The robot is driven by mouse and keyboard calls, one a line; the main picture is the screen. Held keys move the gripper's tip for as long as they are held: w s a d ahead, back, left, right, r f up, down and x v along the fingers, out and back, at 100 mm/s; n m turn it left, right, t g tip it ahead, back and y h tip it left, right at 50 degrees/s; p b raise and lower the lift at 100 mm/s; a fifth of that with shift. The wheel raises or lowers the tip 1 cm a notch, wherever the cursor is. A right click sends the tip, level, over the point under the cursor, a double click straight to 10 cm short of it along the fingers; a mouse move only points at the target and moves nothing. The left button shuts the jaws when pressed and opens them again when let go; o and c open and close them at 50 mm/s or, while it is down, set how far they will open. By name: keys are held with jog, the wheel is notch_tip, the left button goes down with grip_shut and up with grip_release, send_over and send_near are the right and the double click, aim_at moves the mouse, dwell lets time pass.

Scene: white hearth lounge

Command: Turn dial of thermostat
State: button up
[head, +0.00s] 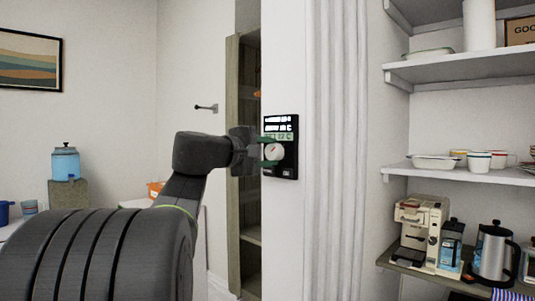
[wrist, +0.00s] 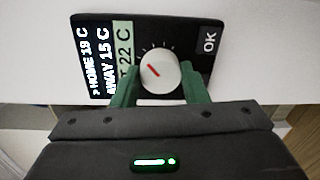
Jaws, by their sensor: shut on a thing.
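The thermostat (head: 281,173) is a black panel on the white wall edge in the head view. In the wrist view its panel (wrist: 185,27) shows sideways, with lit text reading HOME 19 C, AWAY 15 C and 22 C, and an OK button. Its round white dial (wrist: 159,71) has a red pointer line and tick marks around it. My gripper (wrist: 160,88) has green fingers, one on each side of the dial, and is shut on it. In the head view my gripper (head: 268,152) reaches the panel from the left; the dial (head: 273,152) is partly covered by a finger.
A tall wooden shelf unit (head: 235,200) stands just behind my gripper. A white curtain (head: 336,150) hangs right of the thermostat. Wall shelves (head: 470,176) on the right hold dishes and cups, with a coffee machine (head: 421,232) below. A blue dispenser (head: 65,163) stands at left.

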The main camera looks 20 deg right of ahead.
jog(key=o, duration=1)
jog(key=shift+a, duration=0.1)
jog(key=v, duration=1.3)
jog(key=shift+s+a, duration=0.25)
jog(key=shift+a, duration=0.05)
jog(key=x, duration=1.4)
jog(key=shift+a, duration=0.1)
